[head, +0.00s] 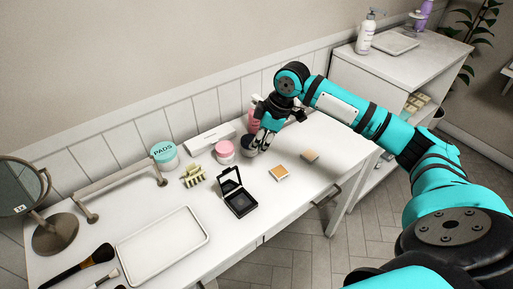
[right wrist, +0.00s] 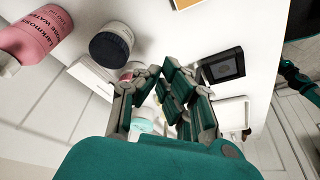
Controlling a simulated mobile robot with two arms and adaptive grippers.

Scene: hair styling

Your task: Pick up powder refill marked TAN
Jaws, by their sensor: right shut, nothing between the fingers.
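Two small square powder refills lie on the white table in the head view. One (head: 279,173) has a light orange-tan top; the other (head: 310,156), further right, looks a duller brown. Any marking is too small to read, so I cannot tell which is TAN. The orange edge of one refill (right wrist: 186,3) shows at the top of the right wrist view. My right gripper (head: 258,148) is shut and empty, above the table to the left of the refills, by a dark-lidded jar. It fills the middle of the right wrist view (right wrist: 165,75).
A pink jar (head: 225,152), dark-lidded jar (right wrist: 111,45) and pink rose water bottle (right wrist: 36,33) stand near the gripper. A white tray (head: 162,245), brushes and a mirror are at the left. The table's front right is clear.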

